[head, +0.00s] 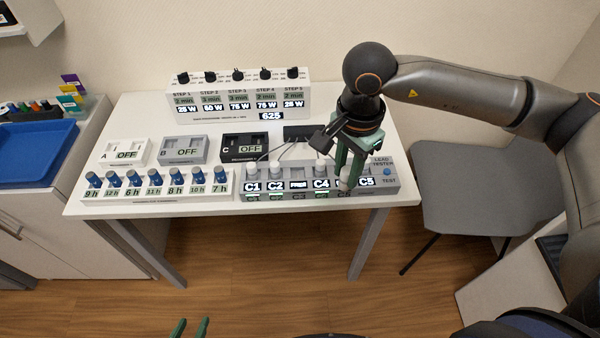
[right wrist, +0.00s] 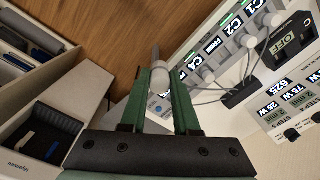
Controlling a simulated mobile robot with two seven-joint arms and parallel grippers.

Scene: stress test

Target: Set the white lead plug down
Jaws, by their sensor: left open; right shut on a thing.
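My right gripper (head: 347,176) is shut on a white lead plug (head: 344,185) at the right part of the grey lead tester (head: 393,187), between labels C4 and C5. In the right wrist view the plug (right wrist: 157,78) stands between the fingers of the gripper (right wrist: 160,72). I cannot tell whether its lower end touches the tester. Other white plugs (head: 253,170) stand at C1, C2 and C4, with grey leads to a black box (head: 297,132). My left gripper (head: 190,328) is open and empty at the bottom edge, away from the table.
The white table (head: 225,116) also bears a row of blue-topped vials (head: 132,178), modules reading OFF (head: 184,149) and a knob panel reading 625 (head: 240,96). A blue tray (head: 38,150) lies on the left cabinet. A grey chair (head: 470,185) stands right of the table.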

